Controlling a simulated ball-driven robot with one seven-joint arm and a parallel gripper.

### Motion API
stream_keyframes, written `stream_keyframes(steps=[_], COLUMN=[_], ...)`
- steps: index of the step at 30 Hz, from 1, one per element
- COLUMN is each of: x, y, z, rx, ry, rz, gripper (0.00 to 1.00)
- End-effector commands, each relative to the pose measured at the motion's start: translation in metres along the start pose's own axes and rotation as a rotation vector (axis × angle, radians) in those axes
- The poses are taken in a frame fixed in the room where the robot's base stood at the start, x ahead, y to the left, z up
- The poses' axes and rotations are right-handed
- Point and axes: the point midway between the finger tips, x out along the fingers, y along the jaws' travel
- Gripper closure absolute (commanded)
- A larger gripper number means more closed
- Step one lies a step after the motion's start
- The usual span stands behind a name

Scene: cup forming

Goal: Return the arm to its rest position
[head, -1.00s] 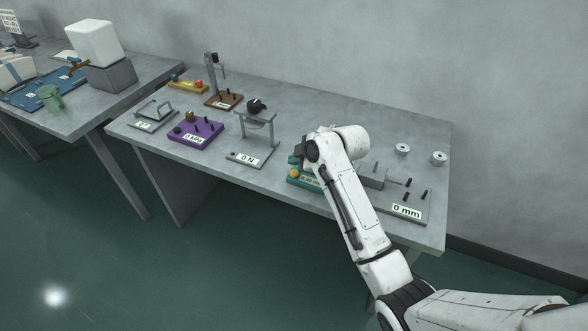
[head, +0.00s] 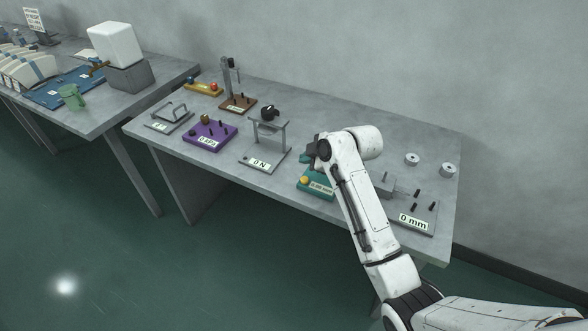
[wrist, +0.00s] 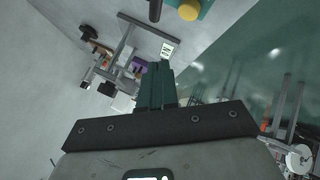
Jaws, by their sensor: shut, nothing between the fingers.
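My white arm reaches over the front right part of the grey table in the head view. My gripper (head: 309,157) is a small dark shape at its end, partly hidden by the arm, above or beside a teal device (head: 316,187) with a yellow knob. In the wrist view my gripper (wrist: 157,72) has its dark green fingers together, with nothing between them. The teal device (wrist: 188,8) shows at the top edge there, apart from the fingertips.
The grey table (head: 330,112) carries a "0 N" stand (head: 266,145), a purple box (head: 209,136) and a "0 mm" device (head: 408,212) right of my arm. A second table (head: 115,109) stands at left, across a gap. A wall is behind.

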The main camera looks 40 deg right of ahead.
Motion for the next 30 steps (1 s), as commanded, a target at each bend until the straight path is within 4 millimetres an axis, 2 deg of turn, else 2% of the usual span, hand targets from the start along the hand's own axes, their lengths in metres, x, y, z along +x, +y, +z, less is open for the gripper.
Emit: stream_keyframes(steps=[9, 11, 14, 17, 18, 21, 24, 27, 30], x=[0.0, 0.002, 0.002, -0.006, -0.013, -0.037, -0.069, -0.105, -0.137], y=[-0.001, -0.017, -0.061, -0.126, -0.154, -0.215, -0.267, -0.304, -0.326], z=[0.0, -0.003, -0.008, -0.009, -0.007, 0.004, 0.023, 0.044, 0.063], rx=[0.001, 0.026, 0.107, 0.236, 0.292, 0.427, 0.551, 0.653, 0.728], ry=[0.0, -0.004, -0.025, -0.081, -0.114, -0.218, -0.345, -0.472, -0.578], rz=[-0.001, -0.024, -0.084, -0.167, -0.2, -0.263, -0.3, -0.303, -0.284], gripper=[1.0, 1.0, 1.0, 1.0, 1.0, 1.0, 1.0, 1.0, 1.0])
